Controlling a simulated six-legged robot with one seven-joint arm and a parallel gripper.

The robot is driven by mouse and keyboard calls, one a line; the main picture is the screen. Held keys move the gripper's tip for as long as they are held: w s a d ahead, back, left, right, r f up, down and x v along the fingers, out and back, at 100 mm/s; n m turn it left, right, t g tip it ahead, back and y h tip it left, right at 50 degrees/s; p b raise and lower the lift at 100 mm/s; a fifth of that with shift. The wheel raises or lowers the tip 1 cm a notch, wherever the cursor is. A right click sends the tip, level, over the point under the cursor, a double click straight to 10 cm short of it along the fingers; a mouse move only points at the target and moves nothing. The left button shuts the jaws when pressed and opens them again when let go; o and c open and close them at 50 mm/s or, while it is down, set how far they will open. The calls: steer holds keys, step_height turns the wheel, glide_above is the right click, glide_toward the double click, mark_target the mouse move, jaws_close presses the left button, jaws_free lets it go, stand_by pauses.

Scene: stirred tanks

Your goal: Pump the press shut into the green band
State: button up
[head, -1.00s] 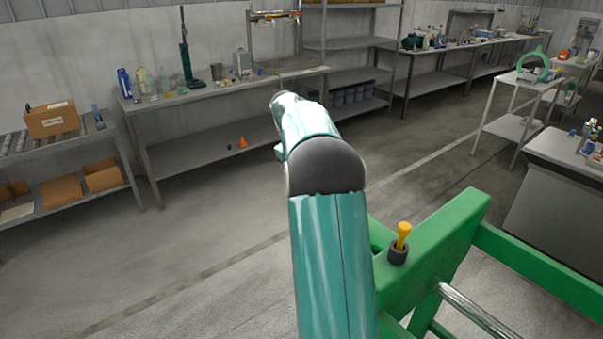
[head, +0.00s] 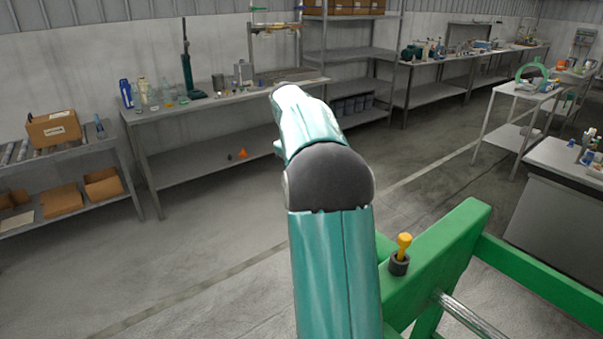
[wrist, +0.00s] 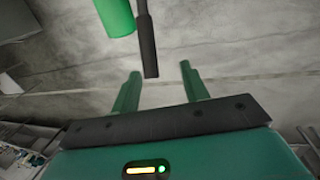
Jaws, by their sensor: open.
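The green press frame (head: 440,255) stands at the lower right in the head view, cut off by the picture's edge. A yellow knob (head: 404,244) in a dark collar sits on it, and a steel rod (head: 470,318) runs out of its side. In the wrist view my gripper (wrist: 160,72) is open, with two green fingers apart. A dark bar (wrist: 147,45), which looks like a handle grip, ends near the gap between the fingertips, apart from both. A green cylinder (wrist: 115,15) is beside it. No gauge or green band shows.
A steel bench (head: 225,105) with bottles stands along the back wall. A shelf with cardboard boxes (head: 54,127) is at the left. A white table (head: 527,93) and a grey counter (head: 555,160) are at the right. The floor (head: 200,235) at the left is clear.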

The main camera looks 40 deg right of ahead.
steer(key=s+a+r, duration=0.2)
steer(key=s+r, duration=0.1)
steer(key=r, duration=0.5)
steer(key=shift+s+r, duration=0.15)
steer(key=shift+r, duration=0.1)
stand_by(0.6)
stand_by(0.4)
steer(key=shift+a, duration=0.1)
